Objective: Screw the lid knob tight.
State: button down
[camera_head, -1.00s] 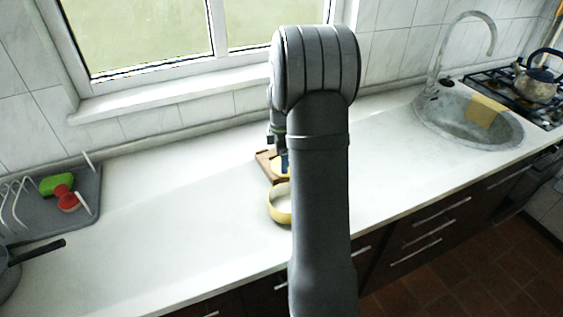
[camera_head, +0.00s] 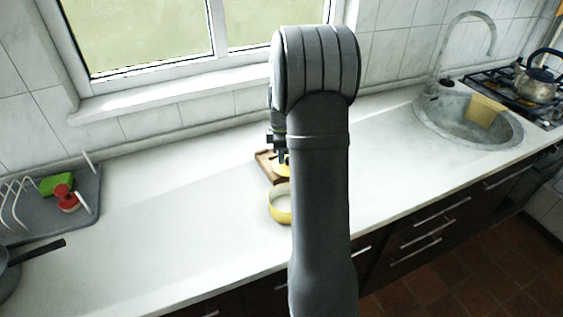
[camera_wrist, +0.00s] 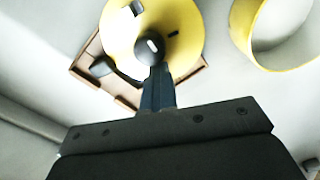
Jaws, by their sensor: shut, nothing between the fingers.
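The yellow lid (camera_wrist: 120,35) lies on a wooden tray (camera_wrist: 88,66); a small part of the tray also shows in the head view (camera_head: 264,166). The dark round knob (camera_wrist: 153,47) is at the lid's middle, with a bright highlight. My gripper (camera_wrist: 155,72) is shut and empty, its fingertips right by the knob in the picture; I cannot tell whether they touch it. In the head view my gripper (camera_head: 281,158) is over the lid, and my arm hides much of that area. How tightly the knob sits cannot be seen.
A yellow pot (camera_head: 279,208) stands open in front of the tray; its rim shows at right in the wrist view (camera_wrist: 243,30). A dish rack (camera_head: 85,210) with a green sponge (camera_head: 56,183) is at left. A sink (camera_head: 468,122) is at right. The counter between is mostly clear.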

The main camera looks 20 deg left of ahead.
jog(key=m, duration=0.8)
jog(key=shift+m, duration=0.3)
jog(key=m, duration=0.7)
jog(key=shift+m, duration=0.4)
jog(key=shift+c, duration=2.4)
grip_release()
